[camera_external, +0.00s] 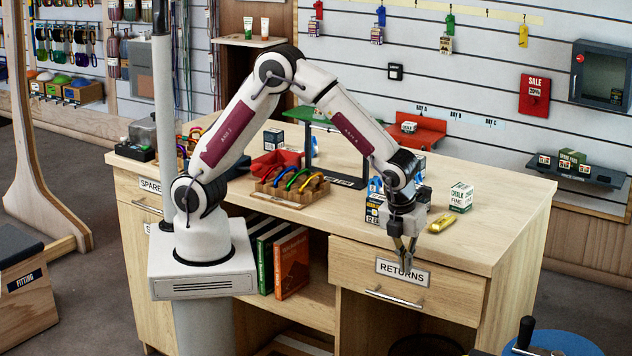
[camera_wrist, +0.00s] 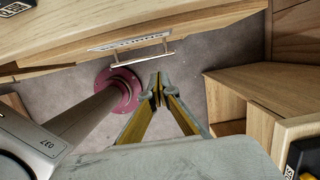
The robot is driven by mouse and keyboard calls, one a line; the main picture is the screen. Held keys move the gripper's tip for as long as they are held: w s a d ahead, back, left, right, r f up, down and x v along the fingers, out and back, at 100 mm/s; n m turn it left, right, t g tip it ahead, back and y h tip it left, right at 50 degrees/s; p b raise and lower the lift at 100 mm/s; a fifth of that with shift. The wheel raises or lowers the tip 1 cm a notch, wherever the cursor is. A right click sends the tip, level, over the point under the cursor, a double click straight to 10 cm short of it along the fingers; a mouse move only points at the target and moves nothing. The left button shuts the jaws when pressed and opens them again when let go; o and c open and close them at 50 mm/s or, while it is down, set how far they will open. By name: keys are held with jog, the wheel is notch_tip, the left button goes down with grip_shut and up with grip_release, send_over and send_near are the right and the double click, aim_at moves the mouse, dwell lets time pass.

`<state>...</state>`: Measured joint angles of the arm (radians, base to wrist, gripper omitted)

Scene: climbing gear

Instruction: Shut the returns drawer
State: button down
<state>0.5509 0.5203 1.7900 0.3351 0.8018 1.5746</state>
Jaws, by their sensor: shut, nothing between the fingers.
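The returns drawer (camera_external: 455,290) is at the right of the counter front in the external view, with a white RETURNS label (camera_external: 388,270) and a bar handle (camera_external: 392,299). Its front looks close to the counter's front edge; I cannot tell whether a gap is left. My gripper (camera_external: 405,268) points down in front of the drawer and overlaps the top of the label. In the wrist view my gripper (camera_wrist: 156,92) has its fingertips together, empty, below the handle (camera_wrist: 140,49) in the picture. Whether they touch the drawer is unclear.
The counter top (camera_external: 510,205) holds a yellow bar (camera_external: 441,222), a chalk box (camera_external: 461,196) and a tray of carabiners (camera_external: 290,190). Below is a shelf with books (camera_external: 291,262). My column stands left of the drawer. Bare floor (camera_wrist: 190,65) shows beneath the gripper.

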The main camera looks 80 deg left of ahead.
jog(key=shift+r, duration=0.35)
